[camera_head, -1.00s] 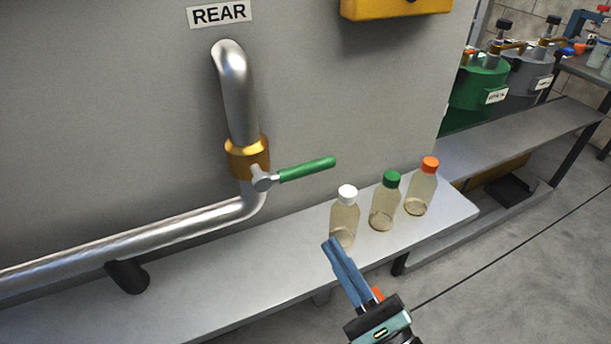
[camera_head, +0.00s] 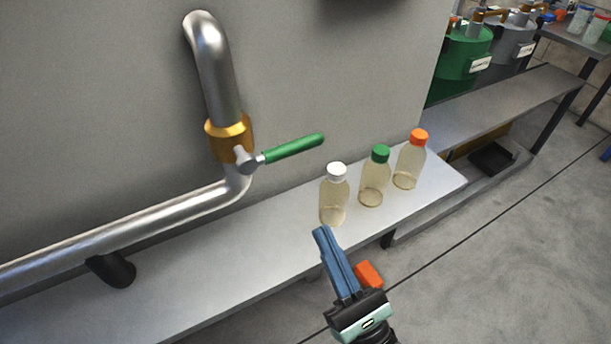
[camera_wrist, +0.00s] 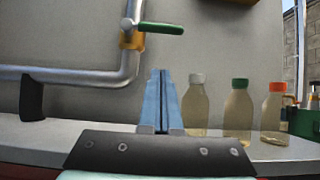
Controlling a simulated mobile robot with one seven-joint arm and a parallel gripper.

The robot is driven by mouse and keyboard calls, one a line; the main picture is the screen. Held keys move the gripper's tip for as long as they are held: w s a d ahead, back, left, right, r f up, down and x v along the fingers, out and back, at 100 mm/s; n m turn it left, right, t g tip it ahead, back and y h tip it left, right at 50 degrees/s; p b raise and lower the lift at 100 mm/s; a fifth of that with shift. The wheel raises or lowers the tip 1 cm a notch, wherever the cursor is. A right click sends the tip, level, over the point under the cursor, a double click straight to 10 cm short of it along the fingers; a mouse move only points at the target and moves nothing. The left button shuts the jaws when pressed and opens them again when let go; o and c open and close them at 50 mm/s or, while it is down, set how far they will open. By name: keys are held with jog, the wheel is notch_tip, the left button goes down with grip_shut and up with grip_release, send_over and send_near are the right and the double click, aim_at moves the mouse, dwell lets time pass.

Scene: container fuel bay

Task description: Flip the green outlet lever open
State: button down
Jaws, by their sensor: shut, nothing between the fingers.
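The green outlet lever (camera_head: 295,148) sticks out to the right, tilted slightly up, from the brass valve (camera_head: 229,137) on the silver pipe. In the wrist view the lever (camera_wrist: 161,28) is near the top, above and beyond my fingertips, and looks about level. My gripper (camera_head: 321,232) is shut and empty. It is below the lever, in front of the shelf edge and close below the white-capped bottle in the picture. In the wrist view my gripper's blue fingers (camera_wrist: 160,72) point up toward the valve. The gripper is apart from the lever.
White-capped (camera_head: 333,196), green-capped (camera_head: 375,177) and orange-capped (camera_head: 410,160) bottles stand on the grey shelf (camera_head: 240,238), right of the lever. The silver pipe (camera_head: 130,234) runs left along the wall. Green and grey containers (camera_head: 463,52) stand at the back right. Open floor lies at right.

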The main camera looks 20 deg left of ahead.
aim_at(285, 151)
jog(key=w+a+r, duration=0.4)
jog(key=a+r, duration=0.1)
jog(key=r, duration=0.2)
jog(key=shift+r+b, duration=0.35)
jog(key=shift+b, duration=0.1)
